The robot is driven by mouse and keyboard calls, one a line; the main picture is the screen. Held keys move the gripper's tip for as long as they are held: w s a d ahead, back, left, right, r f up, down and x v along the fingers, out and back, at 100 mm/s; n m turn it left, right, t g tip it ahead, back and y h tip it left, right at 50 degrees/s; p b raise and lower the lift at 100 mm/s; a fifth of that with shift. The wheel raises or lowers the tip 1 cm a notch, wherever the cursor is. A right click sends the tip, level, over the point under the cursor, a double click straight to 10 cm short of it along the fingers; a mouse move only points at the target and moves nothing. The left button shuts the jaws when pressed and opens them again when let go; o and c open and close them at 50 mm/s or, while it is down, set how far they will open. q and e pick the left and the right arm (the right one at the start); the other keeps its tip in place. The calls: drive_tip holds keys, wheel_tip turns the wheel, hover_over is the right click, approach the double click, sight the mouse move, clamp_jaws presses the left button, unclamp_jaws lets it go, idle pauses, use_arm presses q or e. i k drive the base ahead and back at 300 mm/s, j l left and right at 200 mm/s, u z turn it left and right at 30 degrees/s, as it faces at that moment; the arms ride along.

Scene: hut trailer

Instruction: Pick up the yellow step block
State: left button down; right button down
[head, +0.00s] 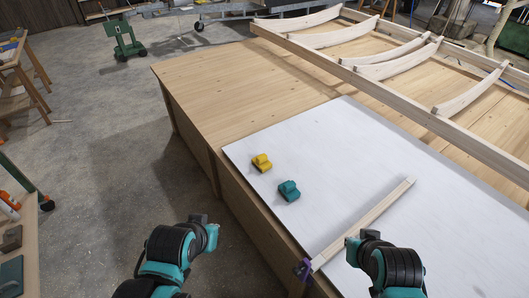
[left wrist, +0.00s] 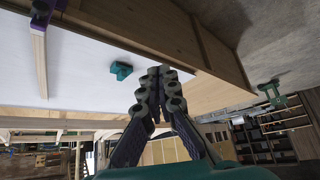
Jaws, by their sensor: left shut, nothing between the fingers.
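The yellow step block (head: 261,162) lies on the white sheet (head: 330,128) near its left edge in the head view. I cannot make it out in the left wrist view, where my fingers block part of the sheet. My left gripper (left wrist: 161,72) is shut and empty in the left wrist view, above the bench and apart from the blocks. In the head view my left arm is low at left, off the bench edge, and its fingers cannot be made out.
A teal block (head: 289,191) sits close to the yellow one, and also shows in the left wrist view (left wrist: 121,70). A wooden strip (head: 365,222) with a purple clamp (head: 303,268) lies to the right. A ribbed wooden frame (head: 390,65) stands behind. Bare wood (head: 225,90) is clear.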

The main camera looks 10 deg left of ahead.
sight(261, 161)
drive_tip(key=i+j+z, duration=0.1)
drive_tip(key=z, duration=0.3)
drive_tip(key=i+j+z, duration=0.1)
drive_tip(key=z, duration=0.25)
drive_tip(key=j+z, duration=0.4)
drive_tip(key=i+j+z, duration=0.1)
drive_tip(key=j, duration=0.6)
drive_tip(key=i+j+z, duration=0.15)
drive_tip(key=j, duration=0.55)
drive_tip(key=i+j+z, duration=0.1)
drive_tip(key=j, duration=0.6)
drive_tip(key=i+j+z, duration=0.15)
drive_tip(key=j, duration=0.55)
